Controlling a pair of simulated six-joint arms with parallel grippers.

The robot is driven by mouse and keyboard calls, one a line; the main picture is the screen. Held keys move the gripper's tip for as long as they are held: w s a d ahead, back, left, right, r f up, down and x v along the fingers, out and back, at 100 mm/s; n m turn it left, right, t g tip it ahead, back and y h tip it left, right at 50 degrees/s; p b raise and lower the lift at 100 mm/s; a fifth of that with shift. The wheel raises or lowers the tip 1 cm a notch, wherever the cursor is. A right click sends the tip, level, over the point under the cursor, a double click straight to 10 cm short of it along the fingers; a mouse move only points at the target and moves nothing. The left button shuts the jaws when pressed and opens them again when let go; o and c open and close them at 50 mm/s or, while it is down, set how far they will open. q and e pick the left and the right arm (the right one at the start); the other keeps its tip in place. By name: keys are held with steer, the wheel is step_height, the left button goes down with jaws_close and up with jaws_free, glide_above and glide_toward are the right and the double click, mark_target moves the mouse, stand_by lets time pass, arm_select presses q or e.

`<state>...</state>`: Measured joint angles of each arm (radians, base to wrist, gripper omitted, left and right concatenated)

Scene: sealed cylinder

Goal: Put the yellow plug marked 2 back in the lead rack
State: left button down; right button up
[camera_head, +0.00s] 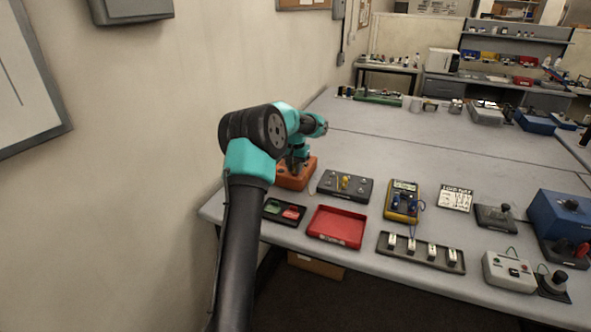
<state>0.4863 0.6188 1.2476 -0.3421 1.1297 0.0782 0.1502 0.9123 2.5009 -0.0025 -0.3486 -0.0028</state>
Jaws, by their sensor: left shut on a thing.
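My left gripper (295,168) is at the orange box (297,181) near the left end of the table, pointing down over it. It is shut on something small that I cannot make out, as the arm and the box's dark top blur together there. I cannot tell for sure which thing is the lead rack. My right gripper is not in view.
In front lie a dark tray with green and red parts (284,211), an empty red tray (337,227) and a dark strip with several white-topped pieces (420,252). A yellow meter (403,201) stands right of the panel. The table's middle (400,150) is clear.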

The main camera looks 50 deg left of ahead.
mark_target(295, 163)
arm_select(q)
steer(key=shift+r, duration=2.9)
